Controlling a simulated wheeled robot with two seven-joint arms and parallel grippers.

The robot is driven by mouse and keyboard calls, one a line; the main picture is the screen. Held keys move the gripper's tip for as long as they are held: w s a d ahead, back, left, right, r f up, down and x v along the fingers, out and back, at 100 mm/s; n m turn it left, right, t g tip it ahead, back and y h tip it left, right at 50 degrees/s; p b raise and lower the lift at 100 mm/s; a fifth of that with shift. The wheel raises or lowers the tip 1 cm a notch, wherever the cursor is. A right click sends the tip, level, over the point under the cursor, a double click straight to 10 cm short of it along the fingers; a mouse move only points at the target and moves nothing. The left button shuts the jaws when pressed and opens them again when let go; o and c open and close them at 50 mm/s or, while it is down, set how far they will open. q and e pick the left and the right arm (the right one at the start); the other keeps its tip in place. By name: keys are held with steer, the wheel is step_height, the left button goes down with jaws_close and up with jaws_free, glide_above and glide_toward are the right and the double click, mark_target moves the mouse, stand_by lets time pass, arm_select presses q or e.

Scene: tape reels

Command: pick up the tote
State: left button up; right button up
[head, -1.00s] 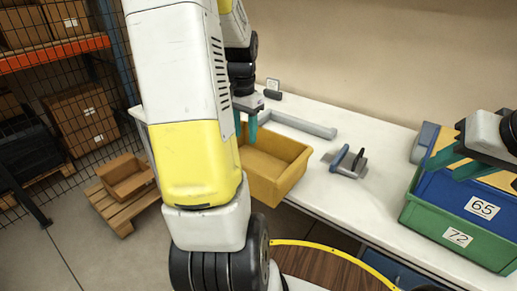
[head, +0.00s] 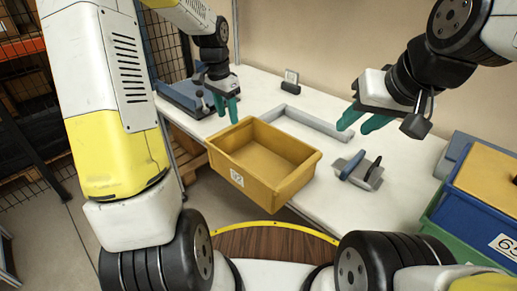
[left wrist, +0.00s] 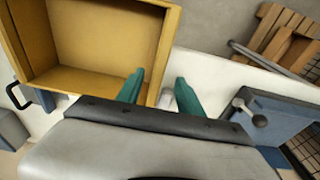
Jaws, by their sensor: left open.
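The yellow tote (head: 288,192) sits empty at the table's front edge, overhanging it, with a white label on its near left face. My left gripper (head: 228,108) is open and empty, just behind the tote's left end. In the left wrist view, the tote (left wrist: 95,82) fills the upper left. Its rim runs between the teal fingertips (left wrist: 158,85) in the picture, but I cannot tell how near they are to it. My right gripper (head: 358,122) is behind and right of the tote, its teal fingers apart with nothing between them.
A grey bracket-shaped piece (head: 305,122) lies behind the tote. A blue-and-grey holder (head: 360,170) stands right of it. A blue bin (head: 480,208) in a green bin (head: 450,236) is at the right. A blue-grey device (head: 185,98) is at the back left.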

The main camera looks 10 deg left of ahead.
mark_target(230, 127)
arm_select(q)
steer(key=f, duration=0.6)
steer(key=shift+w+d+f, duration=0.1)
steer(key=shift+w+d, duration=0.1)
jaws_close()
stand_by(1.1)
